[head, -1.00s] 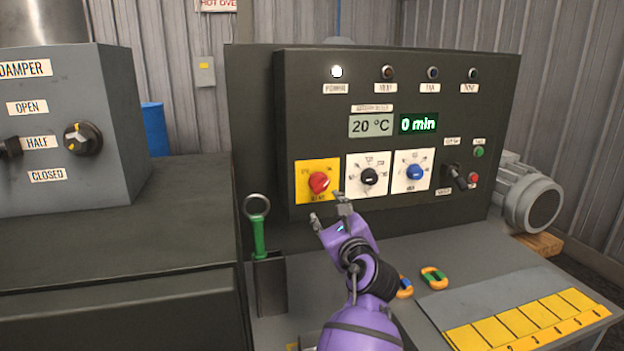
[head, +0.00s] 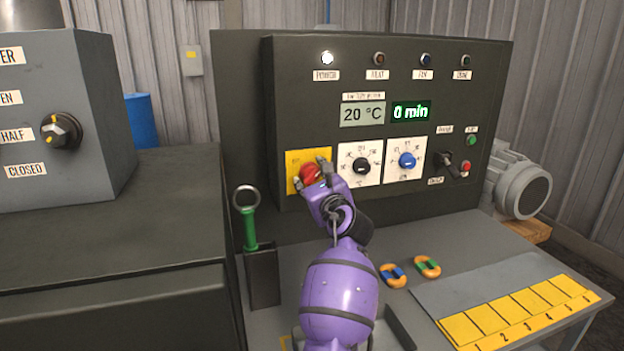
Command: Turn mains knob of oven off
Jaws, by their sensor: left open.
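The red mains knob (head: 310,174) sits on a yellow plate (head: 293,159) at the lower left of the dark oven control panel (head: 290,100). My left gripper (head: 311,174) is open, with one finger on each side of the knob. I cannot tell whether the fingers touch it. The gripper hides part of the knob and most of the plate's lettering. The white lamp (head: 327,58) at the panel's top left is lit. My right gripper is not in view.
A black knob (head: 361,167) and a blue knob (head: 407,160) are right of the mains knob, then a lever switch (head: 451,164). A green-handled tool (head: 248,225) stands in a holder at lower left. Two coloured rings (head: 428,266) lie on the bench.

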